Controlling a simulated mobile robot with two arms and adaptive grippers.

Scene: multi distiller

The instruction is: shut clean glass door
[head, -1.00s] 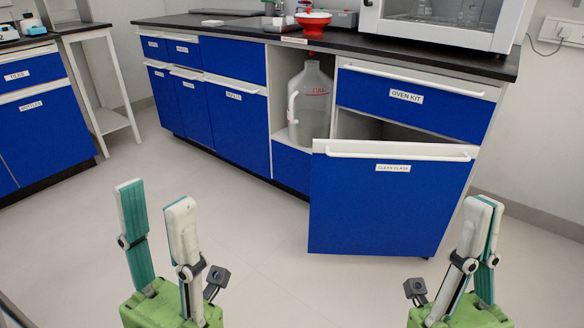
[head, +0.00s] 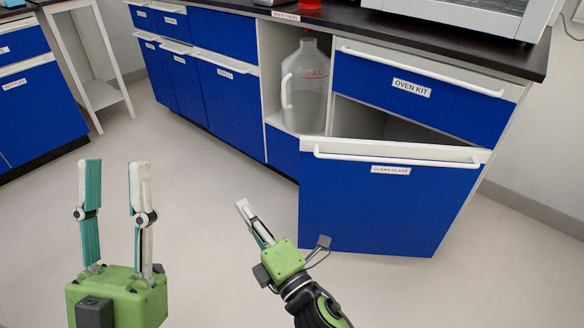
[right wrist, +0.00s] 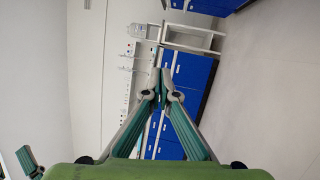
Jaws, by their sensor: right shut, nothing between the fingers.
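The clean glass door (head: 375,205) is a blue panel with a white top edge and a white bar handle (head: 396,158), labelled "CLEAN GLASS". It stands ajar, swung out from its cabinet, with a dark gap (head: 375,122) above it. My left gripper (head: 110,165) is open and empty, pointing up over the floor at the left, well apart from the door. My right gripper (head: 246,208) is shut and empty, just left of the door's free left edge and pointing up and left. Its closed fingers also show in the right wrist view (right wrist: 160,78).
The blue oven kit drawer (head: 415,90) sits closed above the door. A clear jug (head: 304,88) stands in the open bay to the left. Other blue cabinets (head: 228,110) run left under the black worktop. The floor in front (head: 185,190) is clear.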

